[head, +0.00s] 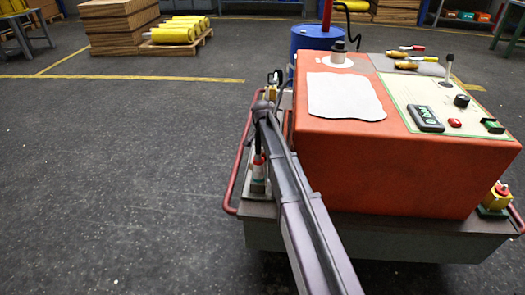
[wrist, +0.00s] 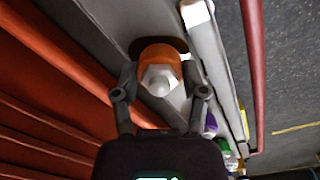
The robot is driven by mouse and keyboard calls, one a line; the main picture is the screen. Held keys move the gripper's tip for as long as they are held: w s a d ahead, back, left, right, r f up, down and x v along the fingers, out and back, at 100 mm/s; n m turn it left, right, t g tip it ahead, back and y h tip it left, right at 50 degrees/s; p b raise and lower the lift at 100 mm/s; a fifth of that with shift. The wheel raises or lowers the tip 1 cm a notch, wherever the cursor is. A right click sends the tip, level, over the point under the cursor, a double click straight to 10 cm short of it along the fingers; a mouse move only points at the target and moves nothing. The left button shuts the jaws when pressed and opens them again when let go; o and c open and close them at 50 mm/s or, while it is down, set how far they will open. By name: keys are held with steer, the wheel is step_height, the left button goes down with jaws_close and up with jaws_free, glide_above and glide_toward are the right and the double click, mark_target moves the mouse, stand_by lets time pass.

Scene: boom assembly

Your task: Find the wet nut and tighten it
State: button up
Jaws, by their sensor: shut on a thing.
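In the wrist view, my gripper (wrist: 160,97) has its two dark fingers on either side of a round orange part (wrist: 161,54) with a pale faceted end (wrist: 159,80) facing the camera. The gripper is shut on this part. A dark opening shows around the part's far side, in a grey surface. I cannot tell if the pale end is a nut, or whether it is wet. In the head view I cannot make out the gripper or this part; the left side of the orange machine (head: 400,165) is partly hidden there.
A red rail (head: 236,165) runs along the machine's left side; it also shows in the wrist view (wrist: 254,75). Small bottles (wrist: 210,124) stand near the pale bar. Screwdrivers (head: 405,65) and a white sheet (head: 345,97) lie on top. The floor to the left is clear.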

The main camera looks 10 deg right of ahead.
mark_target(262, 151)
steer(key=shift+d, duration=0.1)
steer(key=o, duration=1.1)
steer(key=shift+o, duration=0.2)
steer(key=shift+n, duration=0.6)
steer(key=n, duration=0.4)
steer(key=shift+n, duration=0.4)
step_height(262, 151, up, 14)
steer(key=p, duration=1.3)
steer(key=shift+a+p, duration=0.25)
steer(key=shift+p, duration=0.15)
steer(key=shift+f, duration=0.1)
steer(key=s+r+n+p, duration=0.3)
steer(key=s+r+p, duration=2.4)
steer(key=s, duration=0.2)
steer(key=shift+s, duration=0.2)
